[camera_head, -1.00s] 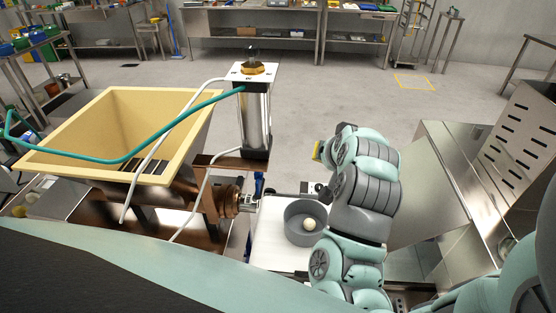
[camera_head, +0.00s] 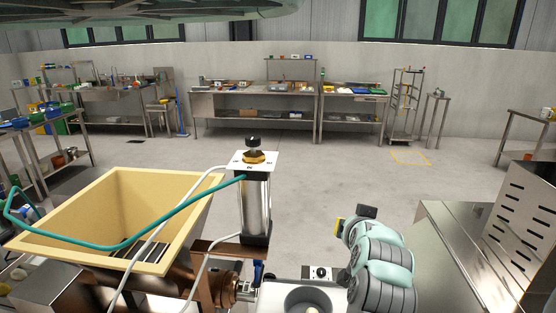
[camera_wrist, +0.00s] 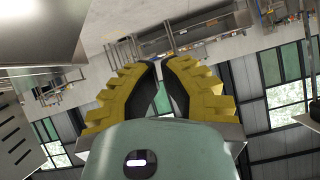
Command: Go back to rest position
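My gripper (camera_wrist: 159,60) shows in the wrist view as two yellow stepped fingers with dark inner pads. The tips come together, a narrow gap shows nearer the base, and nothing is held between them. Most of the gripper is hidden there by the wrist.
A yellow hopper (camera_head: 190,225) and a metal cylinder (camera_head: 256,205) stand left of my arm. A grey bowl (camera_head: 293,297) with a pale ball sits on a white surface below. A steel machine (camera_head: 455,245) stands close on the right. Open floor (camera_head: 330,175) lies beyond.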

